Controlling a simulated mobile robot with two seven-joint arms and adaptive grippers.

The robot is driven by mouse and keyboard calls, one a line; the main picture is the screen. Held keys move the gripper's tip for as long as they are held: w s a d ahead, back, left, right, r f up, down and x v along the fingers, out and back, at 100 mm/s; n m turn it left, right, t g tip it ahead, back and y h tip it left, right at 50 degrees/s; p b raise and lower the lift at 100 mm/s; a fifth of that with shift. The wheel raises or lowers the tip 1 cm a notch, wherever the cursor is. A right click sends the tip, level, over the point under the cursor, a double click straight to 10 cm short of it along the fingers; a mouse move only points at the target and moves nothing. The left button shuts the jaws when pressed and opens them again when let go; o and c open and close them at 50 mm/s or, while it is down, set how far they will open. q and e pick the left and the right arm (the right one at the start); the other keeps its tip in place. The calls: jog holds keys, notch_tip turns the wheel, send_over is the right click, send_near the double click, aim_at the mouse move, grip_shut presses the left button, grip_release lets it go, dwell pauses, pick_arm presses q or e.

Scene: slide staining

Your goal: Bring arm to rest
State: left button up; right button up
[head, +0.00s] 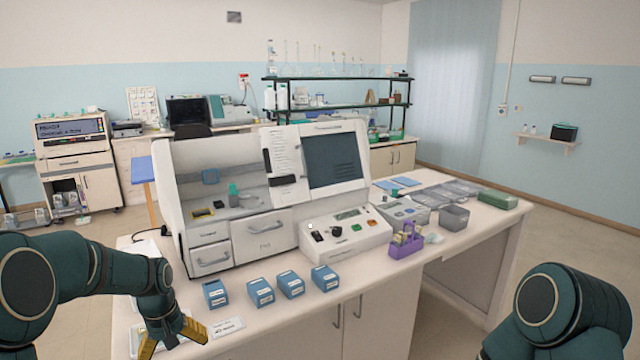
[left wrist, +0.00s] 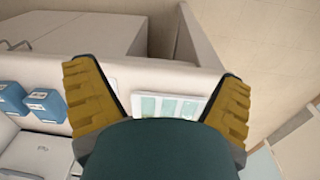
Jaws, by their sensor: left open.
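My left gripper (head: 173,340) is over the front left part of the white bench (head: 262,318), pointing down. Its yellow fingers are spread apart with nothing between them. In the left wrist view the open fingers (left wrist: 156,78) frame a flat white piece with pale green panels (left wrist: 168,106) lying beyond the wrist; it is partly hidden by my wrist. Of my right arm, only a dark green link shows at the bottom right in the head view; its gripper is out of the picture.
Several blue boxes (head: 260,292) stand in a row right of my left gripper, with a white label card (head: 227,326) closer. The large staining machine (head: 262,235) stands behind them. A purple rack (head: 406,243) and grey trays (head: 454,216) are farther right. Floor is clear at right.

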pick_arm(q)
jog(key=d+f+m+h, duration=0.1)
jog(key=d+f, duration=0.5)
jog(key=f, duration=0.4)
jog(key=s+d+f+m+h+b, duration=0.1)
jog(key=s+d+f, duration=0.6)
jog(key=s, duration=0.2)
jog(key=s+d+f+m+t+h+b, duration=0.1)
jog(key=s+d+f+b, duration=0.1)
jog(key=s+d+f, duration=0.5)
jog(key=shift+s+d+f+m+t+h, duration=0.15)
jog(key=shift+s+d+m+t+h, duration=0.25)
jog(key=shift+s, duration=0.75)
pick_arm(e)
jog(key=f, duration=0.4)
jog(key=shift+w+a+f, duration=0.1)
jog(key=shift+w+f, duration=0.05)
jog(key=shift+w, duration=0.2)
